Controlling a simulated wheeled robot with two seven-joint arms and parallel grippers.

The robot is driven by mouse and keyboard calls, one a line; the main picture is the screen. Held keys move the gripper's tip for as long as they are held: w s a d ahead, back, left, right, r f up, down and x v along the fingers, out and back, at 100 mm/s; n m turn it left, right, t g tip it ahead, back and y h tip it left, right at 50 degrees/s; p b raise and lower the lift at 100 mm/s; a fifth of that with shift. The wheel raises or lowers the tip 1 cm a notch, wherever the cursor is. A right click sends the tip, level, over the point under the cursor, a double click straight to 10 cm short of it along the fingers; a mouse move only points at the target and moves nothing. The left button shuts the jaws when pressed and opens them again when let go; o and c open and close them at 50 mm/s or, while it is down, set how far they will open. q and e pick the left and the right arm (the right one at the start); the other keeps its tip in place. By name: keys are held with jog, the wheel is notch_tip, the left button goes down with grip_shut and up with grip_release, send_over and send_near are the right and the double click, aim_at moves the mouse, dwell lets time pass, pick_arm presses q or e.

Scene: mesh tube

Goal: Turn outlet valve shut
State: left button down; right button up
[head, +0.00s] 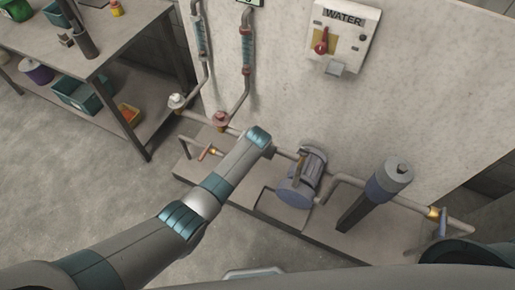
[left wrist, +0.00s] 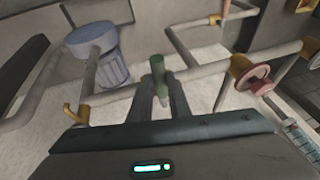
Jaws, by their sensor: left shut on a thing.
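My left gripper (left wrist: 161,98) is shut on a green handle (left wrist: 158,70), which stands up between the two fingers in front of a grey pipe (left wrist: 205,70). In the head view my left arm reaches down to the pipe run between a red handwheel and the pump, and hides the gripper and the green handle. The red handwheel (head: 221,119) also shows in the left wrist view (left wrist: 252,78), right of the gripper. A blue lever (head: 442,222) stands by a brass fitting (head: 433,212) at the right end. I cannot tell which valve is the outlet.
The blue-grey pump (head: 300,180) also shows in the left wrist view (left wrist: 100,45), left of the gripper. A grey filter cylinder (head: 390,178) stands further right. A small orange-handled valve (head: 207,153) sits low at left. A water panel (head: 340,38) hangs on the wall.

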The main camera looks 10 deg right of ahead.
pick_arm(q)
jog(key=c, duration=1.6)
grip_release()
jog(key=shift+c, duration=0.2)
jog(key=shift+r, duration=0.1)
pick_arm(e)
jog(key=shift+d, duration=0.8)
pick_arm(q)
jog(key=shift+s+r, duration=0.35)
jog(key=shift+r, duration=0.25)
jog(key=v, duration=1.6)
jog(key=shift+b, duration=0.45)
pick_arm(e)
jog(key=shift+a+f, duration=0.15)
jog(key=shift+f, duration=0.3)
pick_arm(q)
jog(key=shift+f, duration=0.15)
pick_arm(e)
jog(key=shift+a, duration=0.25)
